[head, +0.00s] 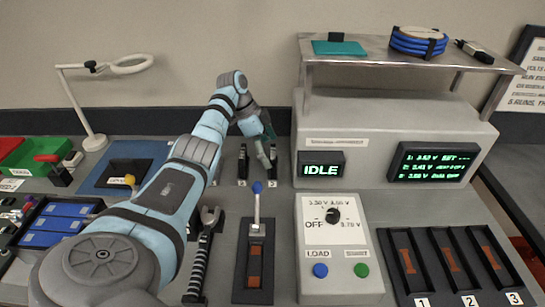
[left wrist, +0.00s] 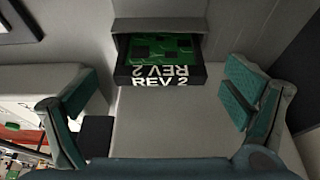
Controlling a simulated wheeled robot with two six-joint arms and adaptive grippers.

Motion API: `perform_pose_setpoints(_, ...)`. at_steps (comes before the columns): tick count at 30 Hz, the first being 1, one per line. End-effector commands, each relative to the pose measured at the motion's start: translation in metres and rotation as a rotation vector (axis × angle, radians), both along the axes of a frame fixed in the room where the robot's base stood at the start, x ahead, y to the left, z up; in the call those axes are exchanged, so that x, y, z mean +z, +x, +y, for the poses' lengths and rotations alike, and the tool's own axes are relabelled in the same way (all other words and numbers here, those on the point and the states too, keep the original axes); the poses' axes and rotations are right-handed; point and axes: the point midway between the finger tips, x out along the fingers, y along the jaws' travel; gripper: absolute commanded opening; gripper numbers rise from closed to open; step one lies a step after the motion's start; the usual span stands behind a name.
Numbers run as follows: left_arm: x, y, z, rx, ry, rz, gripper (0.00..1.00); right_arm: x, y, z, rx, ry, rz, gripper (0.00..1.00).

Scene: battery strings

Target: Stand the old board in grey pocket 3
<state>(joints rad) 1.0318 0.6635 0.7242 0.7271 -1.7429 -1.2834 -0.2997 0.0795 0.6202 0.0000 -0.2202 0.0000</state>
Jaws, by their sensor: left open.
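In the left wrist view a green circuit board (left wrist: 163,48) sits in a dark opening of a grey housing, behind a black front marked REV 2 (left wrist: 160,83). I cannot tell whether it is the old board. My left gripper (head: 267,150) reaches to the back of the bench, left of the grey cabinet, in the head view. Its teal-padded fingers stand wide apart in the left wrist view (left wrist: 155,115), with nothing between them. My right gripper is not in view.
The grey cabinet (head: 390,115) with an IDLE display and a shelf stands close right of the gripper. Black slots (head: 411,268) numbered 1 to 3 lie at front right. A lever (head: 257,205) stands mid-bench.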

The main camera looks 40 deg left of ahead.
Motion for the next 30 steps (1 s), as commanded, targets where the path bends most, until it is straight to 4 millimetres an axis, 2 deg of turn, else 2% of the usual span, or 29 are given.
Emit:
perform_pose_setpoints(1,0.016,-0.002,0.005,0.002,0.001,-0.005,0.95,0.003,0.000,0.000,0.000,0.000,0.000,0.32)
perform_pose_setpoints(6,0.058,-0.014,0.018,0.002,0.000,-0.005,0.95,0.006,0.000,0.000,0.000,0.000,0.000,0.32)
perform_pose_setpoints(10,0.076,-0.019,0.024,0.001,0.000,-0.003,0.95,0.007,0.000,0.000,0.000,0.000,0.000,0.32)
perform_pose_setpoints(30,0.080,-0.021,0.025,0.000,-0.001,-0.001,0.95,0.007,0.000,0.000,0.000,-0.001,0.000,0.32)
